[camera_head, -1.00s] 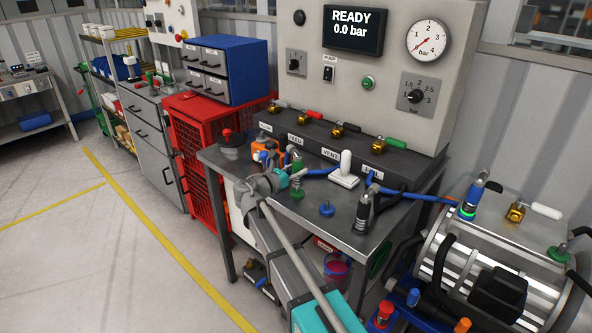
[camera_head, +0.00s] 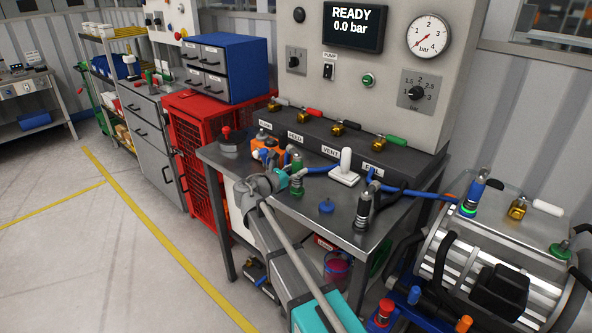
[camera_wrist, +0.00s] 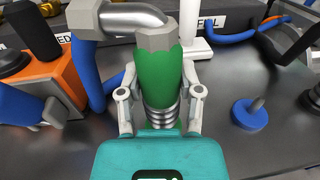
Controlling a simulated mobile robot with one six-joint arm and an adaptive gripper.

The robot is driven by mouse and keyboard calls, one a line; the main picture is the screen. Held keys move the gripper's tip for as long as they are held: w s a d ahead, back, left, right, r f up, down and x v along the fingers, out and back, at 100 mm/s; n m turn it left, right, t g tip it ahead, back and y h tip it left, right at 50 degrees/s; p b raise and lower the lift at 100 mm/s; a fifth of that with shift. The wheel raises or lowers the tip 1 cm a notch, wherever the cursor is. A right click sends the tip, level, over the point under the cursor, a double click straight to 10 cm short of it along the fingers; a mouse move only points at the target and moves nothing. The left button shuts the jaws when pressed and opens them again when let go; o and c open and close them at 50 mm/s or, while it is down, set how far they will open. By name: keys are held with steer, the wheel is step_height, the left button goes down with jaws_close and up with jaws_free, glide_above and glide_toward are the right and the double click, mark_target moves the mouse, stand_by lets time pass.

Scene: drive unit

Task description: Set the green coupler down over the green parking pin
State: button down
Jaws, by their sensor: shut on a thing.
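The green coupler (camera_head: 297,172) stands upright above the workbench, with a metal elbow at its top. In the wrist view the green coupler (camera_wrist: 163,78) shows its ribbed metal collar at the lower end. My gripper (camera_wrist: 160,96) has one finger on each side of the coupler and is shut on it. In the head view my gripper (camera_head: 285,180) reaches it from the left. The coupler's lower end is close to the bench top.
A blue pin (camera_head: 326,207) stands on the bench (camera_head: 305,222) to the right and also shows in the wrist view (camera_wrist: 250,113). A white-handled stand (camera_head: 345,170) is behind it. A black coupler (camera_head: 362,208) stands farther right. An orange block (camera_head: 266,155) is at the left.

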steer(key=shift+f+b, duration=0.75)
steer(key=shift+f, duration=0.05)
stand_by(0.9)
steer(key=shift+c, duration=0.9)
jaws_free()
steer(key=shift+s+a, duration=0.1)
steer(key=v, duration=1.1)
steer(key=shift+s+a, duration=0.25)
steer(key=shift+a, duration=0.05)
